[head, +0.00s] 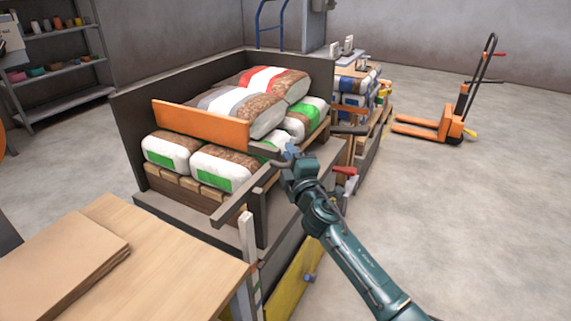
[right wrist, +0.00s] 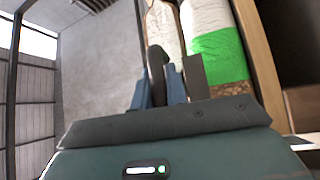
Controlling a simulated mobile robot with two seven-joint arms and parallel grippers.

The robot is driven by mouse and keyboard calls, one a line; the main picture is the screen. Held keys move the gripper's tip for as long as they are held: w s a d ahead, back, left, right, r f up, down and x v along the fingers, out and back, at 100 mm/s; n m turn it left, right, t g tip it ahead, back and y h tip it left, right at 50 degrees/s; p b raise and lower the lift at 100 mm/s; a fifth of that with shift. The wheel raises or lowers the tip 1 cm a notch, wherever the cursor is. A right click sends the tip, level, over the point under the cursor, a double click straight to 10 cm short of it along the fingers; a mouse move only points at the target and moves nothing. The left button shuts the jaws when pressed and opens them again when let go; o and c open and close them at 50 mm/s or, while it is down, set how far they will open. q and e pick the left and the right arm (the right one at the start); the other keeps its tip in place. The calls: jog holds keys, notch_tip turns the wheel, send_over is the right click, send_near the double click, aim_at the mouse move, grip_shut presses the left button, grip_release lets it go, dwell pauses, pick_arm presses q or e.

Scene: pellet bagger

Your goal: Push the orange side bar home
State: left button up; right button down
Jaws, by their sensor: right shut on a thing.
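The orange side bar (head: 200,124) stands across the near side of the stacked bags in the head view, with a dark piece at its right end. My right gripper (head: 288,156) is at the right of that end, by the near right corner of the stack. In the right wrist view its two blue fingers (right wrist: 160,88) are shut on a dark rounded handle (right wrist: 156,60). I cannot tell clearly how the handle joins the bar. The bar's orange face does not show in the right wrist view. My left gripper is not in view.
White, green and red bags (head: 265,95) lie on a pallet within dark walls (head: 130,130). A red-handled lever (head: 345,171) is just right of my right gripper. A wooden table (head: 190,255) stands front left. A pallet truck (head: 445,125) stands on open floor at right.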

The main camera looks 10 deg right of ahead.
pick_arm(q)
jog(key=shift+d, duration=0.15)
pick_arm(e)
jog(key=shift+w+d+r, duration=0.2)
jog(key=shift+d+r, duration=0.1)
jog(key=shift+d, duration=0.1)
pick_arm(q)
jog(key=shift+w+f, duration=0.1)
pick_arm(e)
jog(key=c, duration=1.7)
grip_release()
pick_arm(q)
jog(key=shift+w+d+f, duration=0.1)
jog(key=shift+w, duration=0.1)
pick_arm(e)
jog(key=o, duration=0.3)
jog(key=shift+w+f, duration=0.2)
jog(key=shift+f, duration=0.05)
jog(key=shift+a, duration=0.1)
jog(key=shift+s, duration=0.15)
jog(key=shift+s+f, duration=0.1)
jog(key=shift+s, duration=0.1)
pick_arm(q)
jog(key=shift+p, duration=0.45)
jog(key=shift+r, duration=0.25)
pick_arm(e)
jog(key=v, duration=1.2)
jog(key=shift+s, duration=0.3)
